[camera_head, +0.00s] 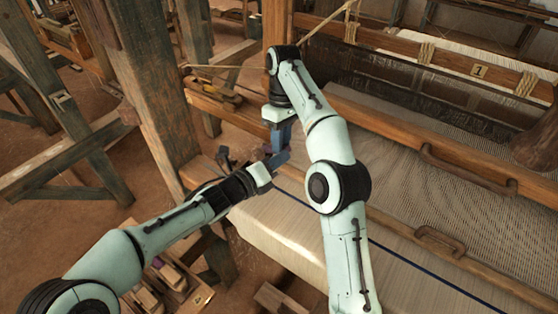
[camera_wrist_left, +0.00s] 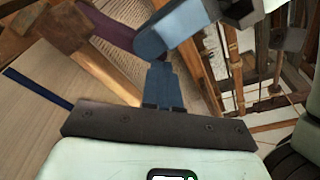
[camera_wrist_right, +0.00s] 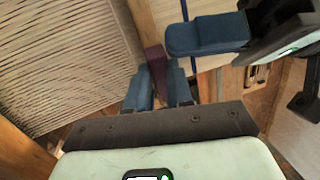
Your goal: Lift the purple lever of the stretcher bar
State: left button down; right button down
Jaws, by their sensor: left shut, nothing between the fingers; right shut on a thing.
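The purple lever (camera_wrist_right: 154,58) stands between the fingers of my right gripper (camera_wrist_right: 160,90) in the right wrist view. That gripper is shut on it. The lever also shows in the left wrist view (camera_wrist_left: 106,28), partly behind the right gripper's blue finger. A narrow wooden bar (camera_wrist_right: 146,25), seemingly the stretcher bar, runs beside the lever over the cloth. My left gripper (camera_wrist_left: 162,85) is shut and empty, its blue fingers close to the right gripper's. In the head view both grippers meet near the cloth's left edge, and the arms hide the lever and much of the bar.
Pale cloth (camera_head: 285,232) with a dark blue stripe covers the front beam. Wooden beams with handles (camera_head: 440,242) cross the warp at the right. A thick wooden post (camera_head: 150,90) stands left of the grippers. Wooden pieces (camera_head: 165,280) lie low at the front left.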

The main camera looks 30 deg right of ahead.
jog(key=shift+a, duration=0.1)
jog(key=c, duration=1)
grip_release()
jog(key=shift+s, duration=0.1)
jog(key=shift+a+f, duration=0.1)
jog(key=shift+f, duration=0.05)
